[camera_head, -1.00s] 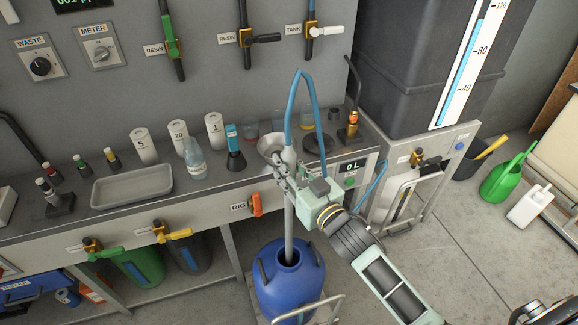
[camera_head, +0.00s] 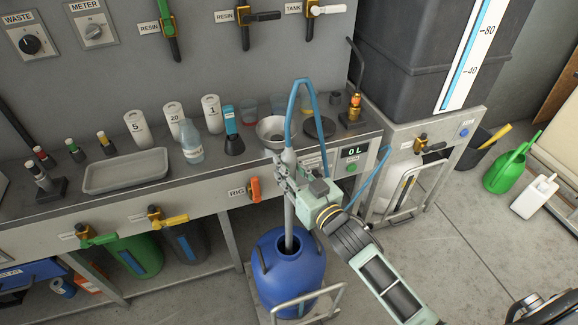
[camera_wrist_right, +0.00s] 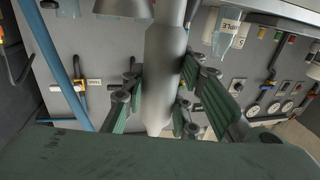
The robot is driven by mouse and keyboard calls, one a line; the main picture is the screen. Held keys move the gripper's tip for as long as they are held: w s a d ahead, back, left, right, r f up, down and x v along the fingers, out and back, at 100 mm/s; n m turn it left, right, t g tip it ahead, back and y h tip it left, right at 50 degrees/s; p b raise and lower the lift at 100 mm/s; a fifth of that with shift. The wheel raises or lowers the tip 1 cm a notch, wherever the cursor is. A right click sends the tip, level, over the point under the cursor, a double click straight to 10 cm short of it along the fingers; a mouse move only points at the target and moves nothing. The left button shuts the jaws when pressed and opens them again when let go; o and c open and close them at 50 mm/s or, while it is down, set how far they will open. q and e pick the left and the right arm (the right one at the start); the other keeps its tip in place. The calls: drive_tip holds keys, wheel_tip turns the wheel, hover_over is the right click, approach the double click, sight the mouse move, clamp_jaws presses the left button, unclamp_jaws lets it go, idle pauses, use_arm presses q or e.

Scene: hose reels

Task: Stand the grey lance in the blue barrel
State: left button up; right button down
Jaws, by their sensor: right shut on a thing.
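The grey lance (camera_head: 289,215) hangs upright with a blue hose looping from its top in the head view. My right gripper (camera_head: 285,175) is shut on its upper part. In the right wrist view the lance (camera_wrist_right: 165,75) runs upright between the gripper's fingers (camera_wrist_right: 160,105). The blue barrel (camera_head: 292,277) stands on a trolley below, its dark round mouth facing up. The lance's lower end shows against the barrel's mouth; whether it is inside cannot be told exactly. My left gripper is not in view.
The bench (camera_head: 210,183) behind holds a steel funnel bowl (camera_head: 271,131), bottles and a tray (camera_head: 125,171). The trolley handle (camera_head: 318,298) rises at the barrel's front right. A metal frame stand (camera_head: 415,185) is to the right. Floor right of the barrel is clear.

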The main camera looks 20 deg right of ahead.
wheel_tip(320, 180, down, 2)
drive_tip(key=shift+f+b, duration=0.1)
drive_tip(key=shift+b, duration=0.5)
drive_tip(key=shift+f+b, duration=0.55)
drive_tip(key=shift+f, duration=0.2)
